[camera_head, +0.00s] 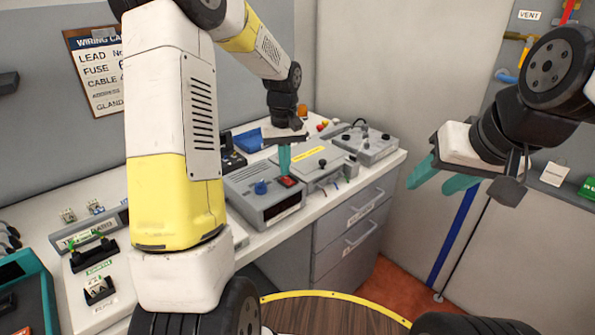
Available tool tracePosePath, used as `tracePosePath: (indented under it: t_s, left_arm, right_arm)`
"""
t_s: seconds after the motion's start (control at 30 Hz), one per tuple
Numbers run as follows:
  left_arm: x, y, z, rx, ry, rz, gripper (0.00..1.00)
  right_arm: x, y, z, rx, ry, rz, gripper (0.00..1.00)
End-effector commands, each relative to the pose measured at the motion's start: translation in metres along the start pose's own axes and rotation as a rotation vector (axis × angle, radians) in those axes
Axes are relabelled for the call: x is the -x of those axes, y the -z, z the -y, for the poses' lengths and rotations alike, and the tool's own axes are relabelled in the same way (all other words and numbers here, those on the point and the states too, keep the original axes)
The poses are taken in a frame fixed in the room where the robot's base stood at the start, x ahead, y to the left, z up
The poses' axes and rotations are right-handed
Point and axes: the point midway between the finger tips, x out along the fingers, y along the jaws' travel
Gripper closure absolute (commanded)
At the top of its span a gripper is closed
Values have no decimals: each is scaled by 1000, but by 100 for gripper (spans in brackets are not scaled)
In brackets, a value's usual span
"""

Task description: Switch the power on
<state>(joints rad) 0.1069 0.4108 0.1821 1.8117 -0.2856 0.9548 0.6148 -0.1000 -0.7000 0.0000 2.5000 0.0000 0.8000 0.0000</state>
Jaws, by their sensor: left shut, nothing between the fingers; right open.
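A grey power unit (247,197) with a blue knob (261,187) and a dark display stands on the white bench. A red rocker switch (289,181) sits on its top, right of the knob. My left gripper (284,172) points down with its teal fingers shut and empty, its tips right at or just above the red switch. I cannot tell whether they touch it or which way the switch is set. My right gripper (434,179) is open and empty, in the air to the right of the bench.
A grey box with a yellow label (310,155) and another grey box with knobs (366,145) stand behind the unit. Drawers (350,222) are below the bench top. A wiring card (98,72) hangs on the wall. Small parts stand at the left.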

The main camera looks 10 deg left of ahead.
Motion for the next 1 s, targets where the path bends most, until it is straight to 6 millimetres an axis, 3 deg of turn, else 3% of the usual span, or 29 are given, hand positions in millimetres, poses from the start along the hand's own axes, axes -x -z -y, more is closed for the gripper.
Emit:
tracePosePath:
  t_s: [1.0]
  left_arm:
    - [-16, 0, 0, 0, 0, 0, 100]
  right_arm:
    - [0, 0, 0, 0, 0, 0, 52]
